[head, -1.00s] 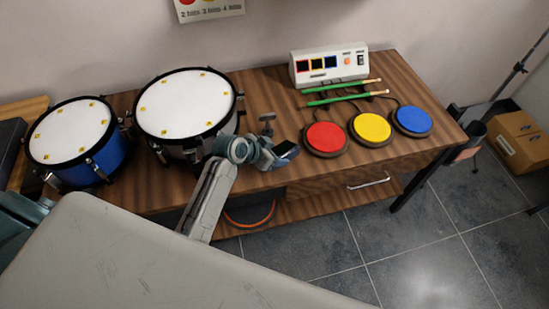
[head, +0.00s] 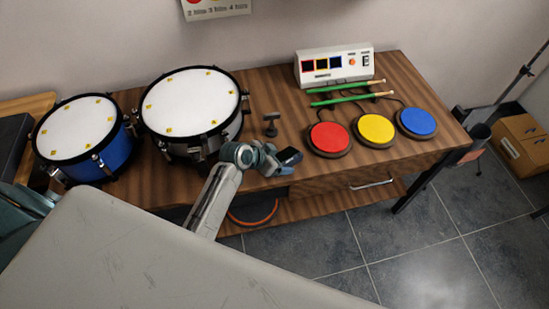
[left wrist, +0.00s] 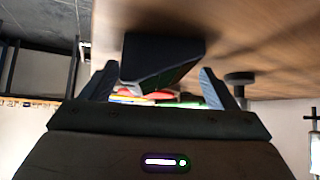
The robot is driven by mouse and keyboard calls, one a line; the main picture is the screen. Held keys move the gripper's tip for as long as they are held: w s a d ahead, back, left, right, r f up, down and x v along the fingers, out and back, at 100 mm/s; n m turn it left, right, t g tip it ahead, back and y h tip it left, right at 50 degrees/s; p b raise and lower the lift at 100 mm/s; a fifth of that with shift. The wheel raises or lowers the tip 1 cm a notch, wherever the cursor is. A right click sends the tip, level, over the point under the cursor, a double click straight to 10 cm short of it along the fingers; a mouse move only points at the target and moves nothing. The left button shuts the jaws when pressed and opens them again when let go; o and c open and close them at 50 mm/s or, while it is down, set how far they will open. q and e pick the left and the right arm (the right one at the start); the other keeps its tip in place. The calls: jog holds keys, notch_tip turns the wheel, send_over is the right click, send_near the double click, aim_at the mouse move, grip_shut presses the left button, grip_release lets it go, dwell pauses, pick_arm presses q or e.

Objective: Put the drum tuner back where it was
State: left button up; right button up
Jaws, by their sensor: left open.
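The small dark block that I take for the drum tuner (head: 289,155) is at the table's front edge, left of the red pad. My left gripper (head: 279,163) is right at it, and the arm hides part of the tabletop there. In the left wrist view the drum tuner (left wrist: 160,62) appears ahead of and between the two spread fingers (left wrist: 158,80), with a gap showing on each side. It seems to rest on the wooden surface. My right gripper is in neither view.
A T-shaped grey piece (head: 271,124) stands just behind the gripper. A grey drum (head: 192,103) and blue drum (head: 78,128) stand left. Red (head: 329,137), yellow (head: 376,128) and blue (head: 417,121) pads, green sticks (head: 350,98) and a white console (head: 334,66) are right.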

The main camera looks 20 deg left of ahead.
pick_arm(q)
jog(key=v, duration=1.2)
jog(key=shift+b, duration=0.45)
